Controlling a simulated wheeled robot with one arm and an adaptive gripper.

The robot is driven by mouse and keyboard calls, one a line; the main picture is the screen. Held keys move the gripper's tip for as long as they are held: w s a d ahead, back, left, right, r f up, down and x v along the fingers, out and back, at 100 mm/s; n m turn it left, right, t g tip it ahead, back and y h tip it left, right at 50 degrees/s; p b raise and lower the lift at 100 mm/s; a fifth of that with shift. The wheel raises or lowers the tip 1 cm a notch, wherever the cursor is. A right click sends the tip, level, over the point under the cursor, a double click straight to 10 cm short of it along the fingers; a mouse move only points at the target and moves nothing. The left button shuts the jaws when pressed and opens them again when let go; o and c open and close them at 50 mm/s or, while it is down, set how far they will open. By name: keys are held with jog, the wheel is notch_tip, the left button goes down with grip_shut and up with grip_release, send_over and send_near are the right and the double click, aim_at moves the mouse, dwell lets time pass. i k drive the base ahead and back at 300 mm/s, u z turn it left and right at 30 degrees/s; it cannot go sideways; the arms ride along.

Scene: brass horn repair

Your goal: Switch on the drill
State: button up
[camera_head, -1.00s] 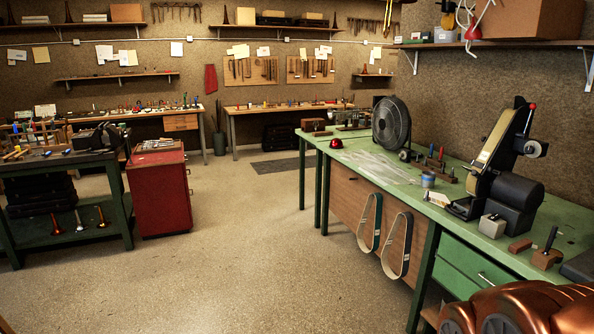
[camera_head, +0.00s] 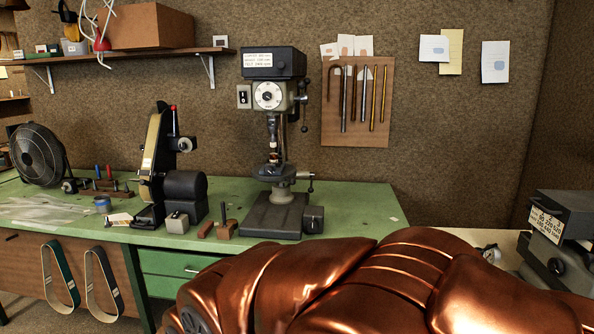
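A drill press (camera_head: 272,150) stands on the green workbench (camera_head: 365,205) against the back wall. It has a dark head with a white label, a round white dial (camera_head: 267,96), a chuck over a round table, and a dark base. A small grey switch box (camera_head: 243,97) with a black front sits at the left side of its head. I cannot tell whether the switch is on or off. The large copper-coloured shape in the foreground is my own arm; it covers the bench's front right part. My gripper is not visible.
A belt sander (camera_head: 156,165) and a fan (camera_head: 38,155) stand left of the drill on the bench. Tools hang on a wooden panel (camera_head: 357,130) to its right. Another machine (camera_head: 560,240) stands at far right. A shelf (camera_head: 120,53) overhangs the left side.

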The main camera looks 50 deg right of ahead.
aim_at(243, 99)
jog(key=z, duration=1.25)
